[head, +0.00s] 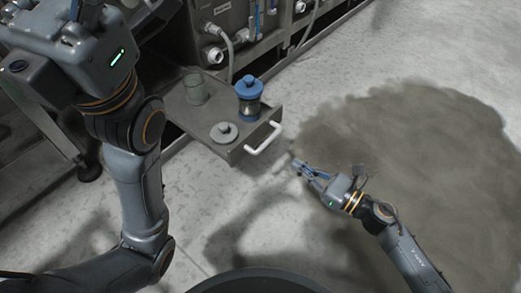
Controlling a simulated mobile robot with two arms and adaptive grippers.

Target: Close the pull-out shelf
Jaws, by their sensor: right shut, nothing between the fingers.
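The pull-out shelf (238,153) is a grey tray that sticks out from under the machine at the upper middle. A white handle (263,139) is fixed on its front face. On the shelf stand a blue-lidded jar (248,101), a greenish glass (196,90) and a small grey lidded pot (224,132). My right gripper (297,165) is shut and empty. In the picture it lies just below and right of the handle, with a gap between them. My left arm comes in at the left, and its gripper is not visible.
The grey machine (228,22) with hoses and valves stands behind the shelf. A large dark wet patch (420,135) covers the floor at the right. The floor in front of the shelf is free of objects. A dark round edge shows at the bottom.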

